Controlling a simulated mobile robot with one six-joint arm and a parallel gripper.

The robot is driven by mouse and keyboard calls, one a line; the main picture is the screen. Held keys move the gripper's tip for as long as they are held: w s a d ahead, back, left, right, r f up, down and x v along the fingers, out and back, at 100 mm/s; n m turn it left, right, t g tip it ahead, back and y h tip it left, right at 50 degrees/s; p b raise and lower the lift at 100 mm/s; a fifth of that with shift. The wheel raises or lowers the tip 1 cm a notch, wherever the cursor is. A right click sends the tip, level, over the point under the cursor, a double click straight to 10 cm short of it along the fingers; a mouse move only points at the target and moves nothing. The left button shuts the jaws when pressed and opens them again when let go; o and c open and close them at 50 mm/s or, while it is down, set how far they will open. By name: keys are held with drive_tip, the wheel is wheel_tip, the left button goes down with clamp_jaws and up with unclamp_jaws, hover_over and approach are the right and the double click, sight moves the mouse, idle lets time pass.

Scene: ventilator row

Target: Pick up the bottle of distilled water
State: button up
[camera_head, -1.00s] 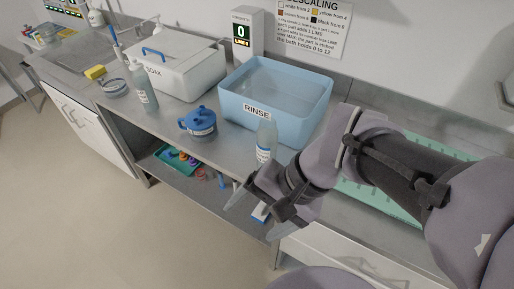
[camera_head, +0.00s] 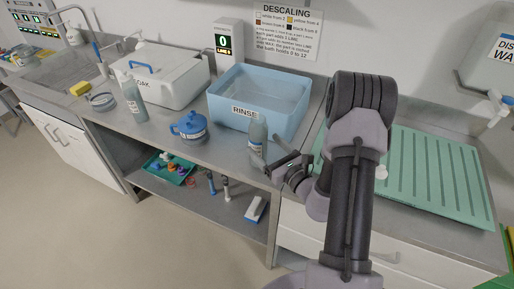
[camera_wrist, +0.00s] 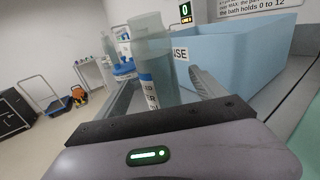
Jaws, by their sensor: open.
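A clear bottle with a white and blue label (camera_head: 258,142) stands upright on the steel counter in front of the rinse tub. In the wrist view the bottle (camera_wrist: 152,75) stands between my two fingers, and its label shows letters ending in "ER"; the rest is not readable. My gripper (camera_head: 272,162) is open beside the bottle, coming from the right. In the wrist view its fingers (camera_wrist: 162,92) lie on either side of the bottle, and I cannot tell whether either touches it. A similar bottle (camera_head: 134,100) stands farther left by the soak tub.
The blue rinse tub (camera_head: 228,108) stands right behind the bottle. A green ribbed mat (camera_head: 432,175) lies to the right. A lower shelf holds a green tray (camera_head: 168,168).

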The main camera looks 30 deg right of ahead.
drive_tip(key=w, duration=0.4)
drive_tip(key=w+a+b, duration=0.1)
drive_tip(key=w, duration=0.2)
drive_tip(key=shift+f, duration=0.2)
drive_tip(key=shift+r, duration=0.1)
clamp_jaws()
